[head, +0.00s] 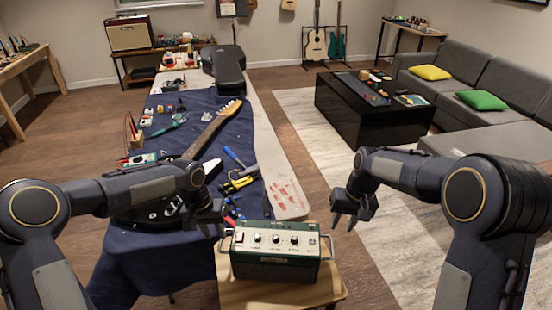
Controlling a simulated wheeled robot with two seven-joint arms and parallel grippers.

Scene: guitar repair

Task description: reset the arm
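My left arm comes in from the left, and my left gripper (213,234) hangs over the lower part of the workbench, close to the left of the green amplifier. Its fingers look apart with nothing between them. My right arm comes in from the right, and my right gripper (343,228) hangs beyond the right edge of the bench, to the right of the amplifier. Its fingers are apart and empty. The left forearm hides part of the electric guitar (209,137), which lies on the blue cloth.
Pliers and other tools (238,181) lie on the blue cloth (240,136). A black case (224,70) lies farther back. A black coffee table (350,120) and grey sofa (505,76) stand right.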

